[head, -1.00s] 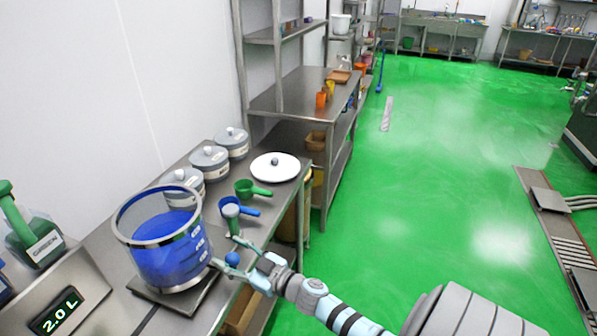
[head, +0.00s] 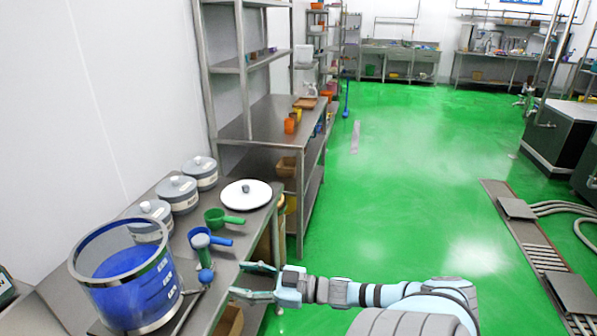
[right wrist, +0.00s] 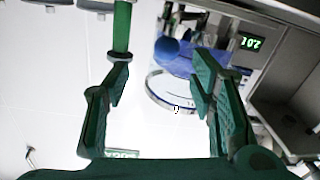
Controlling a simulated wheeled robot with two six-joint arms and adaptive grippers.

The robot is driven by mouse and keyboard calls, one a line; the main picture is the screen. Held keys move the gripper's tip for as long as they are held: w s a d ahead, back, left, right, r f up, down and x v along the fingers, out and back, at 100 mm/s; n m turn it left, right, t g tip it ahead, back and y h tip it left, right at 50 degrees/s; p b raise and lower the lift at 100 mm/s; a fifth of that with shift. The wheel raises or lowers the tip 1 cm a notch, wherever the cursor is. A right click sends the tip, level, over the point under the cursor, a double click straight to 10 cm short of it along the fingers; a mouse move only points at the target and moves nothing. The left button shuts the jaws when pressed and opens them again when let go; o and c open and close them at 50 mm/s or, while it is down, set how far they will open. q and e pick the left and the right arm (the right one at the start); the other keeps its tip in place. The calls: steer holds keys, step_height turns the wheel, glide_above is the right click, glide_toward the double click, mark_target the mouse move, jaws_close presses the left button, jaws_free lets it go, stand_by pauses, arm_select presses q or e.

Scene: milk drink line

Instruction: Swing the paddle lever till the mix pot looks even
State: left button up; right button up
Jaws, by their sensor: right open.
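The mix pot (head: 128,285) is a clear cylinder with a metal rim, at the lower left of the head view. The liquid in it looks an even blue from here. The paddle lever's blue ball knob (head: 206,276) stands just right of the pot; the paddle inside cannot be made out. My right gripper (head: 247,280) is open and empty, to the right of the knob and apart from it. In the right wrist view the blue knob (right wrist: 167,47) shows between the spread green fingers, beyond their tips, before the pot. My left gripper is not in view.
Blue (head: 217,240) and green (head: 216,219) scoops, a white round lid (head: 246,194) and several grey lidded canisters (head: 176,189) stand behind the pot on the steel bench. A steel shelf rack (head: 262,135) stands beyond.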

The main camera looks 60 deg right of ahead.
arm_select(q)
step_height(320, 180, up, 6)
steer(key=p, duration=0.5)
arm_select(e)
steer(key=s+d+f+m+g+h, duration=0.2)
steer(key=s+d+f+h, duration=0.1)
steer(key=s+f, duration=0.2)
steer(key=s+d+f+m+g+h, duration=0.2)
steer(key=s+d+f+h, duration=0.1)
steer(key=f, duration=0.7)
steer(key=s+h, duration=0.1)
steer(key=s, duration=0.1)
steer(key=shift+s+d+f+h, duration=0.2)
steer(key=shift+s+d+h, duration=0.05)
steer(key=shift+s+h, duration=0.1)
